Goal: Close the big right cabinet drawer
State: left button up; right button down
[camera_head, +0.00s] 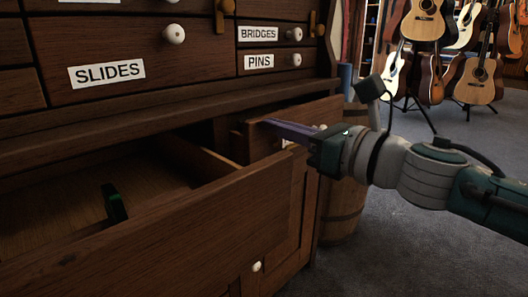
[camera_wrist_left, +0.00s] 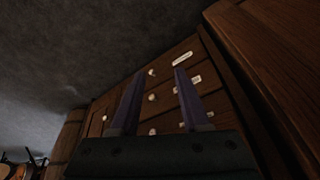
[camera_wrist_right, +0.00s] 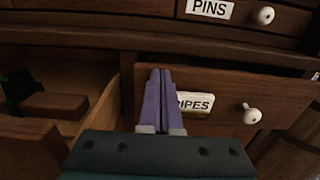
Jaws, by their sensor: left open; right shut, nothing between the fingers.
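The big right drawer (camera_head: 318,112) is dark wood and stands partly out of the cabinet. In the right wrist view its front (camera_wrist_right: 222,92) bears a white label, partly hidden and ending in "IPES", and a white knob (camera_wrist_right: 251,114). My right gripper (camera_head: 268,123) is shut and empty, its purple fingers at the left part of this drawer's front.
A wide left drawer (camera_head: 190,218) stands far out, with a dark green-edged thing (camera_head: 114,204) inside. Small drawers labelled SLIDES (camera_head: 106,74), BRIDGES and PINS sit above. A barrel (camera_head: 343,205) stands right of the cabinet. Guitars (camera_head: 480,80) hang or stand behind; carpet at right is clear.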

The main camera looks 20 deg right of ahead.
aim_at(260, 117)
jog(key=b+x, duration=0.1)
jog(key=x, duration=0.3)
jog(key=shift+w+a, duration=0.15)
jog(key=shift+w, duration=0.25)
jog(key=shift+f, duration=0.2)
jog(key=shift+s, duration=0.1)
